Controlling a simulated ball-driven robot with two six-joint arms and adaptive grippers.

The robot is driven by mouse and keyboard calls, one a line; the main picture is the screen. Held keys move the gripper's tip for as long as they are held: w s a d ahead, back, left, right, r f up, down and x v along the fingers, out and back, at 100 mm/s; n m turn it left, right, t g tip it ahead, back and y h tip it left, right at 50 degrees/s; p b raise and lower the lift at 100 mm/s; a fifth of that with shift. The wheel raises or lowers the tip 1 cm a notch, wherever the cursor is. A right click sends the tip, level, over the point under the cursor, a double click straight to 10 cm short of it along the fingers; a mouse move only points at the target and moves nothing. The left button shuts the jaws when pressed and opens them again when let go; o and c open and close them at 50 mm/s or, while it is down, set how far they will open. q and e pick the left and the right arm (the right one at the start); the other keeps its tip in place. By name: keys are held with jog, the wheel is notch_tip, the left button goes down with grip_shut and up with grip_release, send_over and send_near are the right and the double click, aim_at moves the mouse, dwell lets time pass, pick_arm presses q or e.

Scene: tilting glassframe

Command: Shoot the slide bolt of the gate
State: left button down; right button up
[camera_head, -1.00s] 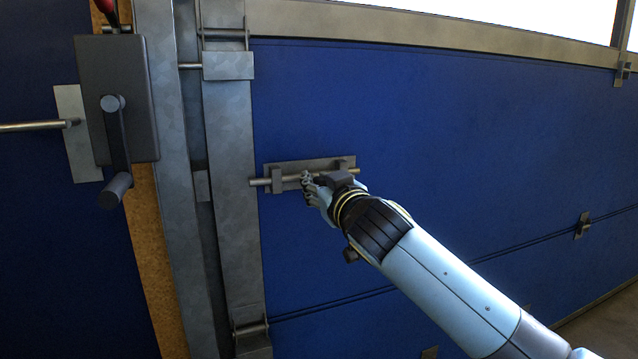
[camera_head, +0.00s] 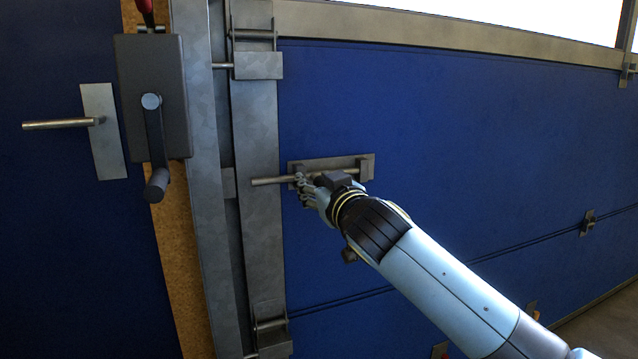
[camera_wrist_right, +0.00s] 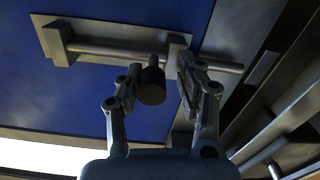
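The slide bolt (camera_head: 273,181) is a grey rod on a metal plate (camera_head: 325,162) fixed to the blue gate (camera_head: 430,120). Its left end lies over the gate's metal edge strip, short of a small grey block (camera_head: 228,183) on the post. My right gripper (camera_head: 304,184) is at the bolt. In the wrist view, my right gripper's fingers (camera_wrist_right: 158,80) stand apart on either side of the bolt's dark knob (camera_wrist_right: 152,88). The left finger is against or very near the knob; a gap shows on the other side. The rod (camera_wrist_right: 220,64) passes through the right bracket. My left gripper is out of view.
Left of the gate stand a metal post (camera_head: 200,130), a dark box with a crank handle (camera_head: 155,130), and a blue panel with a lever handle (camera_head: 58,124). Hinge-like brackets (camera_head: 257,65) sit above the bolt.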

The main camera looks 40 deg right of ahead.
jog(key=shift+o, duration=0.7)
jog(key=v, duration=1.2)
